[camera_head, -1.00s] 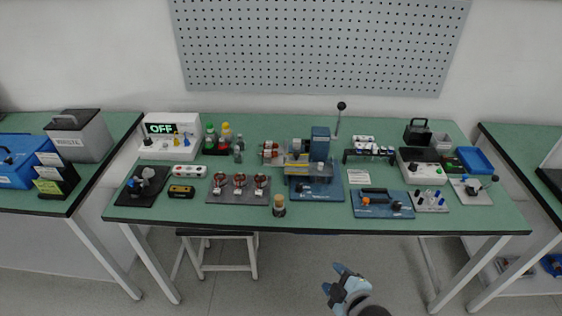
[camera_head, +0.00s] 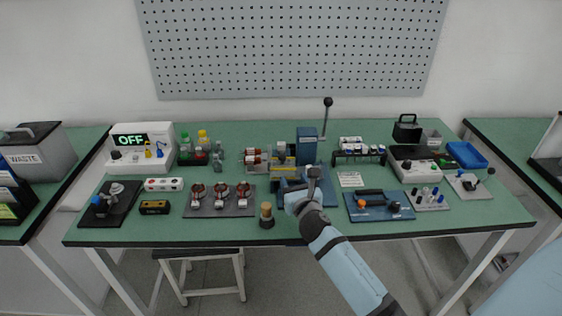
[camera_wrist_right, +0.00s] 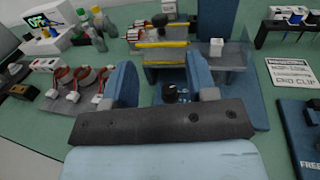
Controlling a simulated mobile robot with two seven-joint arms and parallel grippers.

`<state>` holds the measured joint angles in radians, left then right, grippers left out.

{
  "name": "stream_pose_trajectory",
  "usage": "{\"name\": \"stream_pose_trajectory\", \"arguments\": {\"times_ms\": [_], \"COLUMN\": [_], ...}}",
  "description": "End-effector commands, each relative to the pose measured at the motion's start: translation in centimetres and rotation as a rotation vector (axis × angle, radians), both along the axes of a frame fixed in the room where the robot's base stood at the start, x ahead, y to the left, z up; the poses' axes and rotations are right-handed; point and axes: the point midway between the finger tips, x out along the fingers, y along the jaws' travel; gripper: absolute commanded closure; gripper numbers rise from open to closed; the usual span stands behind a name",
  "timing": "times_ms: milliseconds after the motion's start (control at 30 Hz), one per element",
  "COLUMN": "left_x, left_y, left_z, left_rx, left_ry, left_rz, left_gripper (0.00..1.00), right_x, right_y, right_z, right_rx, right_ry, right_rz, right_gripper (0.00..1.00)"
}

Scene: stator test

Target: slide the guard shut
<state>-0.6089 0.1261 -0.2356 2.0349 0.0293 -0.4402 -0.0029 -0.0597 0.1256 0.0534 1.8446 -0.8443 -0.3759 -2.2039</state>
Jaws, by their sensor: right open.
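The blue test fixture (camera_head: 306,148) stands near the middle of the table, with a tall blue block and a dark lever beside it. A grey part with yellow edges (camera_wrist_right: 165,45), which looks like the guard, sits across its front left; it also shows in the head view (camera_head: 279,160). A small white block (camera_wrist_right: 217,47) is to its right. My right gripper (camera_head: 302,190) is over the fixture's front base. My left gripper is out of view.
A grey tray with several copper-wound stators (camera_head: 220,204) lies to the left. A wooden-topped piece (camera_head: 266,212) stands at the front edge. A blue board (camera_head: 379,205) lies right of the gripper. An OFF display box (camera_head: 141,147) stands at the back left.

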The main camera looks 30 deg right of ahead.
Motion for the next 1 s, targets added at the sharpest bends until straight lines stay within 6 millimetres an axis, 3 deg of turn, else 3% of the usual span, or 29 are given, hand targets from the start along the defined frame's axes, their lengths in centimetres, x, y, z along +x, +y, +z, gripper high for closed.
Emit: {"name": "stream_pose_trajectory", "arguments": {"times_ms": [200,500,933,1000], "left_x": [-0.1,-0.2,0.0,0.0], "left_y": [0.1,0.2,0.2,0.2], "left_z": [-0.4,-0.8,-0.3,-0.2], "left_rx": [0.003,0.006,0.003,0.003], "left_ry": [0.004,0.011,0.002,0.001], "left_rz": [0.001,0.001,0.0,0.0], "left_gripper": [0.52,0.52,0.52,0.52], "right_x": [4.7,9.1,9.9,9.9], "right_y": [-1.5,-2.9,-3.3,-3.3], "right_z": [0.1,0.0,-0.1,-0.1], "right_rx": [0.004,0.004,0.004,0.004], "right_ry": [-0.003,0.0,0.001,0.001], "right_rz": [0.0,0.001,0.002,0.002], "right_gripper": [0.48,0.48,0.48,0.64]}}
